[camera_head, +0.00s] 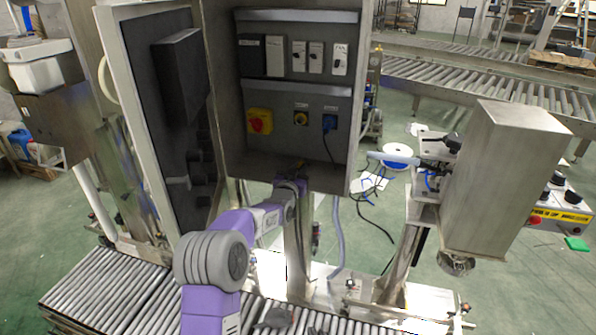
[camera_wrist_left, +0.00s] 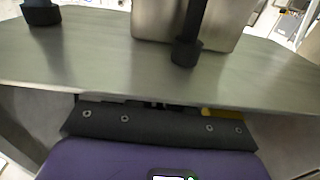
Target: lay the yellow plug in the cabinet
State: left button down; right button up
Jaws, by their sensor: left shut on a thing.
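The open grey cabinet (camera_head: 285,157) stands in the middle of the head view, its door (camera_head: 170,120) swung out to the left. My purple left arm reaches up to the cabinet's bottom front edge, where my left gripper (camera_head: 293,177) is small and dark. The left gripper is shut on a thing. A yellow strip, seemingly the yellow plug (camera_wrist_left: 222,112), shows just past the dark gripper bar in the left wrist view; most of it is hidden. I cannot tell whether it touches the cabinet floor. My right gripper is not in view.
Inside the cabinet are a red-and-yellow switch (camera_head: 260,121), a small knob (camera_head: 301,118) and a blue plug (camera_head: 329,123) with a dark cable. A steel box (camera_head: 505,180) stands at the right. A roller conveyor (camera_head: 110,295) runs along the front.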

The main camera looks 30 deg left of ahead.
pick_arm(q)
jog(key=c, duration=0.9)
grip_release()
jog(key=shift+c, duration=0.2)
jog(key=v, duration=0.7)
jog(key=shift+s, duration=0.3)
